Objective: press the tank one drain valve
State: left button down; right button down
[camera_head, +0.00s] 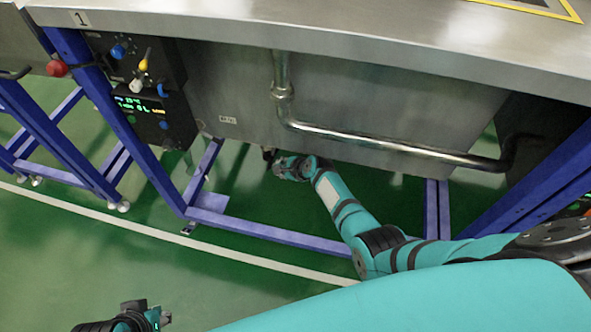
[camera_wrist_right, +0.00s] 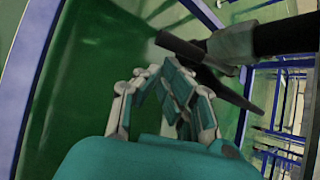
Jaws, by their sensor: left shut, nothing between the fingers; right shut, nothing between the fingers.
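The tank one body (camera_head: 340,105) is a steel box, with a "1" label (camera_head: 81,18) on the rim at the upper left. Under its lower edge, my right gripper (camera_head: 278,163) is shut and empty. In the right wrist view, my right gripper (camera_wrist_right: 163,72) is beside a dark lever-like handle (camera_wrist_right: 190,47) on a pipe (camera_wrist_right: 285,36), which looks like the drain valve. I cannot tell whether the fingers touch it. In the head view the gripper and tank largely hide the valve. My left gripper (camera_head: 160,318) is shut and empty at the bottom left, away from the tank.
A control panel (camera_head: 140,104) with knobs and a green display is left of the tank. A bent steel pipe (camera_head: 375,144) runs along the tank front. Blue frame legs (camera_head: 127,137) and a low blue crossbar (camera_head: 262,232) surround the space beneath. Green floor is open at the lower left.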

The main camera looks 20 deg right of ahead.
jog(key=w+d+f+n+t+h+b, duration=0.4)
jog(key=w+d+t+b, duration=0.35)
jog(key=b, duration=1.95)
jog(key=s+a+n+g+y+p, duration=0.1)
jog(key=s+a+n+g+p, duration=0.15)
jog(key=s+n, duration=0.8)
jog(key=s+a+n+g+p, duration=0.1)
jog(key=s+n+g+p, duration=0.25)
jog(key=s, duration=1.35)
jog(key=a+r+n+t+y+p, duration=0.2)
jog(key=r+t, duration=0.4)
jog(key=r, duration=0.9)
jog(key=a+r+n+t+y+p, duration=0.2)
jog(key=r+n+t, duration=0.3)
jog(key=r, duration=1.1)
jog(key=shift+w+a+r+t+p, duration=0.3)
jog(key=shift+a+t+p, duration=0.15)
jog(key=shift+a, duration=0.45)
